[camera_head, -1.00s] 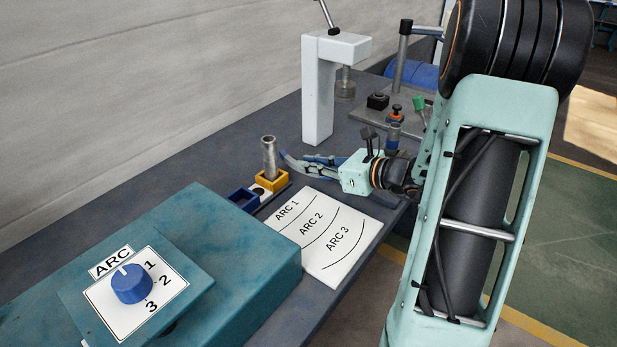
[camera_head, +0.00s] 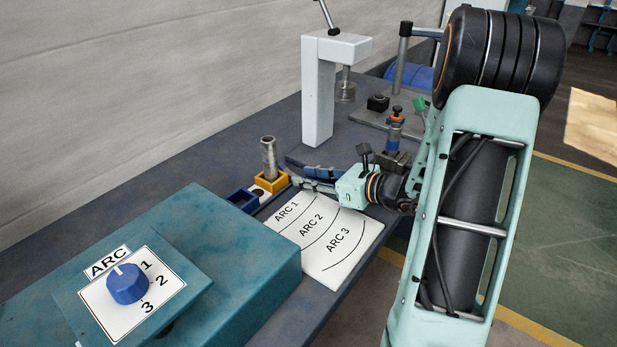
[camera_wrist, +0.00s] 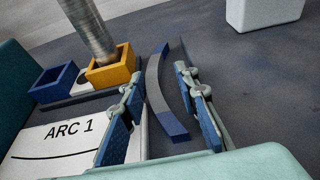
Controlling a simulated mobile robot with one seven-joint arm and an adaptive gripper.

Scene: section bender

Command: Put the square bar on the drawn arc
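In the wrist view, a curved dark grey bar (camera_wrist: 157,93) with a blue end (camera_wrist: 173,126) lies between the two blue-padded fingers of my gripper (camera_wrist: 162,112). The gripper is open, with gaps showing on both sides of the bar. In the head view my gripper (camera_head: 312,176) is low over the bench, beyond the white arc card (camera_head: 330,236); its fingers hide most of the bar there. The card carries drawn arcs labelled ARC 1, ARC 2 and ARC 3. Its ARC 1 corner shows in the wrist view (camera_wrist: 60,150), left of the fingers.
A metal cylinder (camera_head: 269,155) stands in a yellow holder (camera_head: 278,183) beside a blue holder (camera_head: 243,199), close to my gripper. A white press (camera_head: 318,95) stands behind. A teal box with a blue ARC dial (camera_head: 127,283) fills the front left.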

